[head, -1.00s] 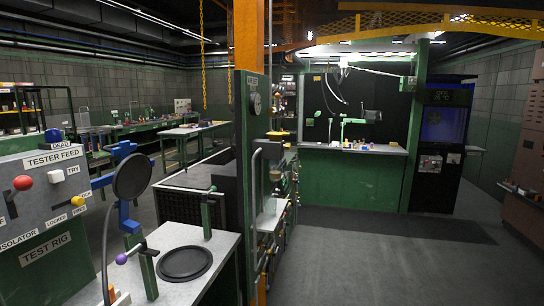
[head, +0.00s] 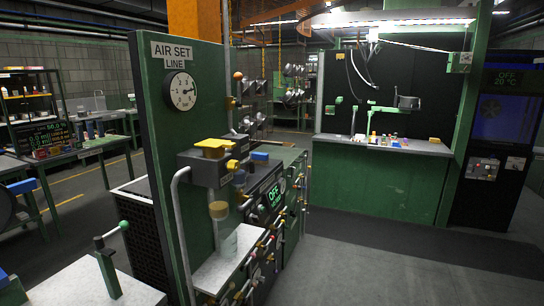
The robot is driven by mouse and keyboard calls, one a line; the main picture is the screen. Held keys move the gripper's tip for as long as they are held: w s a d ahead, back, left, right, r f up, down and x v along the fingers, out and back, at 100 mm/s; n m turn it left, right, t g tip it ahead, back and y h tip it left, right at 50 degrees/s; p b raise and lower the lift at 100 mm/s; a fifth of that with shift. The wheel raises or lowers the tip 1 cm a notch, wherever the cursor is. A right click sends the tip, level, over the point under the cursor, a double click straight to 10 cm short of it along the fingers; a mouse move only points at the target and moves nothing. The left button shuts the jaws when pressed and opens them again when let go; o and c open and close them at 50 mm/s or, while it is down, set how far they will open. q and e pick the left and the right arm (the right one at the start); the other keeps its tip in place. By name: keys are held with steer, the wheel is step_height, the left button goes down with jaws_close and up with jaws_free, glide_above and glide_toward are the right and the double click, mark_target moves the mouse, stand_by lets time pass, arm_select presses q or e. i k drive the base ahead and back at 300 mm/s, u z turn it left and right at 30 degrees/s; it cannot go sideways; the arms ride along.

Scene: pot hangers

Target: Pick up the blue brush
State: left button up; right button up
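I cannot make out a blue brush for certain. A small blue object (head: 259,156) lies on top of the machine bench near the middle of the head view, and it is too small to identify. Small coloured items (head: 388,141) stand on the far counter (head: 425,147), too small to tell apart. Neither of my grippers is in view.
A green panel (head: 182,130) with a gauge stands close in front. A bench with valves and knobs (head: 265,220) runs behind it. A white table (head: 90,285) is at the lower left. Grey floor (head: 375,265) is clear at right. A dark cabinet (head: 490,180) stands far right.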

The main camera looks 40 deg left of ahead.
mark_target(260, 158)
steer(key=u, duration=0.3)
steer(key=i, duration=3.85)
steer(key=u, duration=0.65)
